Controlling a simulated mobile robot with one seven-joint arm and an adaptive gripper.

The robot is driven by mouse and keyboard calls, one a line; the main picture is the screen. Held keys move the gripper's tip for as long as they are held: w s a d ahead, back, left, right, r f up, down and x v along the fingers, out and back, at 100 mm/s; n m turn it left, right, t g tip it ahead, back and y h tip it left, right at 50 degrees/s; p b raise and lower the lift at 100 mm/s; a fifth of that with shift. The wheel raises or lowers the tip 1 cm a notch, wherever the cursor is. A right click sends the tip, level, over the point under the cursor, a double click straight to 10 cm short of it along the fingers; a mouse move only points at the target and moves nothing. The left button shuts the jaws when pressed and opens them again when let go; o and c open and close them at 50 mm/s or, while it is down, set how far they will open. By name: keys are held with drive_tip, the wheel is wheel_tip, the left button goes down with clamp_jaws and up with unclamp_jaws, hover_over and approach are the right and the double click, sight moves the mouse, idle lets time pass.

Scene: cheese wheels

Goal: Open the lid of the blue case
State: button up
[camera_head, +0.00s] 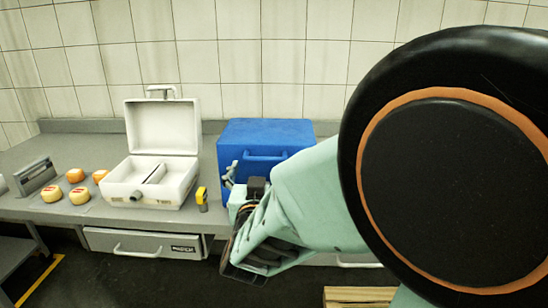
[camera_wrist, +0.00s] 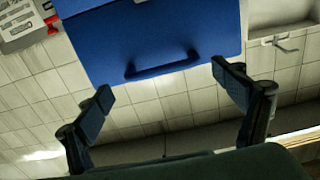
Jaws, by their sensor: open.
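The blue case (camera_head: 268,131) stands on the bench against the tiled wall, and its lid looks shut. Its blue handle (camera_head: 266,156) is on the front face. In the wrist view the blue case (camera_wrist: 165,35) fills the upper middle, with the handle (camera_wrist: 160,66) along its near edge. My gripper (camera_head: 240,181) is in front of the case's lower left part. In the wrist view my gripper (camera_wrist: 168,92) has its fingers spread wide, with nothing between them and the handle just beyond the gap. My arm hides the case's lower right part.
An open white case (camera_head: 165,128) with a divided inside stands left of the blue case. A small yellow object (camera_head: 201,198) is between them at the bench's front. Several cheese wheels (camera_head: 51,194) and a grey rack (camera_head: 36,174) lie further left. A drawer (camera_head: 145,244) is below.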

sight(265, 160)
drive_tip(key=shift+w+d, duration=0.1)
drive_tip(key=shift+w, duration=2.3)
drive_tip(key=shift+r, duration=0.1)
drive_tip(key=c, duration=1.4)
